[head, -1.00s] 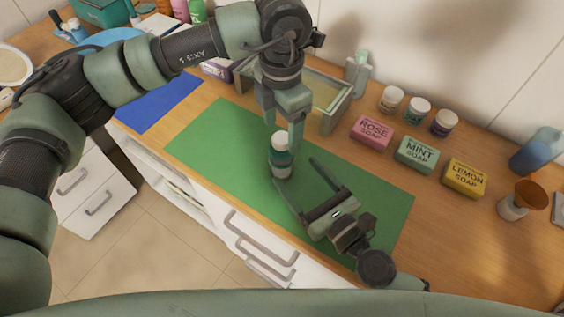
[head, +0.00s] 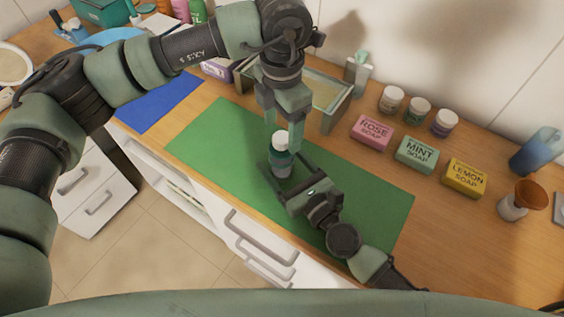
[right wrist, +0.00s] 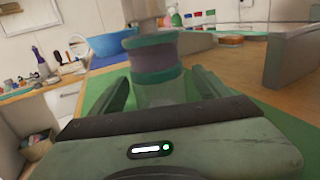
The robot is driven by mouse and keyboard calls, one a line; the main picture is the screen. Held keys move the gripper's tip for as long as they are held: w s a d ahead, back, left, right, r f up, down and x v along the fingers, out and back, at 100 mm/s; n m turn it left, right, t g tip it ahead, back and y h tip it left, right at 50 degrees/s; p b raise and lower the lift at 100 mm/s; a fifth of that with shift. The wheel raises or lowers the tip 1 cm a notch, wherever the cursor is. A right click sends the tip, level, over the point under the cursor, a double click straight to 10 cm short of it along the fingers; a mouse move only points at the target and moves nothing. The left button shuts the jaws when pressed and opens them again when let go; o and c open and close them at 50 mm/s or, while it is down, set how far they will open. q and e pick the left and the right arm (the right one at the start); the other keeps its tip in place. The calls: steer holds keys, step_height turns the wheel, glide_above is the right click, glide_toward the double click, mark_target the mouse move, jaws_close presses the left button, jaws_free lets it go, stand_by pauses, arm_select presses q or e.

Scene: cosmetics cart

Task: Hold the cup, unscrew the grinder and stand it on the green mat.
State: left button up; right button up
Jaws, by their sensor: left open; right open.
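A small upright piece with a white top (head: 281,138), a dark teal-banded middle (head: 282,157) and a greyer lower part stands on the green mat (head: 215,140). It looks like the grinder on the cup, but I cannot tell where one ends and the other begins. My left gripper (head: 283,132) points down from above, open, with its fingers either side of the top. My right gripper (head: 284,168) is open and low, its fingers reaching along both sides of the lower part. In the right wrist view the banded body (right wrist: 155,58) stands between the fingers, with gaps visible.
Rose (head: 372,132), mint (head: 416,154) and lemon (head: 465,178) soaps lie right of the mat, with small jars (head: 418,109) behind. A glass-sided tray (head: 340,112) stands behind the left gripper. A blue mat (head: 158,104) lies left. The green mat's left part is clear.

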jaws_close()
arm_select(q)
steer(key=shift+m, duration=0.3)
